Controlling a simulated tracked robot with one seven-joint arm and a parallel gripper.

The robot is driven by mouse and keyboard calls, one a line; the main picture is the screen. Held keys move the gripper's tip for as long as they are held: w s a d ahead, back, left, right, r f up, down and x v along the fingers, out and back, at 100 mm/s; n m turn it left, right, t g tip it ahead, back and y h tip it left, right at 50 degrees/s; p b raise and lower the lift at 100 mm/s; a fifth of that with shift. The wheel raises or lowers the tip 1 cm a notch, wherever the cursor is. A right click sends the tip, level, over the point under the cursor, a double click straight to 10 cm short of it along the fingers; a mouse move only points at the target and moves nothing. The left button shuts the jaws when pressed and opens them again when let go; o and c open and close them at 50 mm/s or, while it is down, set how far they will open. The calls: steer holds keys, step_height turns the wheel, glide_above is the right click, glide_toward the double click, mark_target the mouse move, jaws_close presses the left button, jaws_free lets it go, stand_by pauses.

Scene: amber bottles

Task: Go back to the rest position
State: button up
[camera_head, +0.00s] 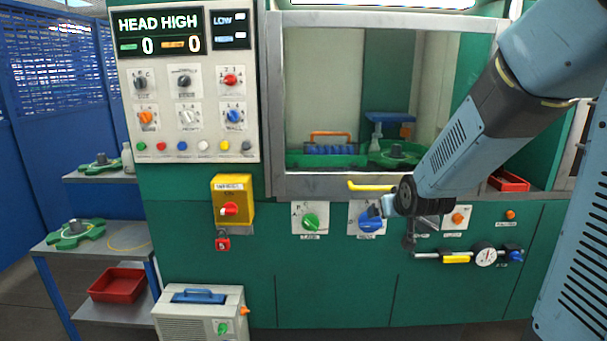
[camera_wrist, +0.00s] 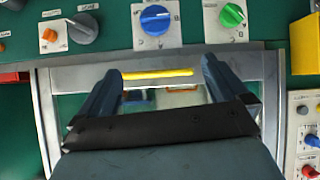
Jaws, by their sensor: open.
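My gripper (camera_head: 390,207) is in front of the green machine's lower front panel, close to the blue knob (camera_head: 371,224). In the wrist view my gripper (camera_wrist: 162,72) has its two fingers apart with nothing held between them. The yellow handle (camera_wrist: 158,75) of the machine's window frame shows between and beyond the fingers. The blue knob (camera_wrist: 155,19) and the green knob (camera_wrist: 232,15) lie past the fingertips in the wrist view. Contact with any knob or handle cannot be seen.
A control panel (camera_head: 187,85) reads HEAD HIGH. The yellow switch box (camera_head: 233,201) and green knob (camera_head: 311,222) are left of my gripper. A gauge and valve (camera_head: 485,256) are at lower right. Shelves (camera_head: 105,256) with a red bin (camera_head: 117,285) stand at left.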

mark_target(372, 226)
steer(key=s+r+g, duration=0.2)
steer(key=s+r, duration=0.3)
steer(key=s, duration=0.8)
steer(key=s+d+r+m+g, duration=0.1)
steer(key=s+r+g, duration=0.2)
steer(key=s, duration=1)
steer(key=shift+v, duration=1)
steer(key=shift+w+r, duration=0.1)
steer(key=shift+w, duration=0.15)
steer(key=w+f+m+t, duration=0.1)
steer(key=w+f+t, duration=0.3)
steer(key=w, duration=0.9)
steer(key=w+f+t, duration=0.1)
steer(key=w+f, duration=0.5)
steer(key=w, duration=0.8)
steer(key=w+f+m+t, duration=0.1)
steer(key=w+f+t, duration=0.3)
steer(key=f, duration=0.4)
steer(key=w+f+t, duration=0.3)
steer(key=f, duration=0.6)
steer(key=w, duration=1.3)
steer(key=shift+w+r, duration=0.1)
steer(key=shift+w, duration=0.25)
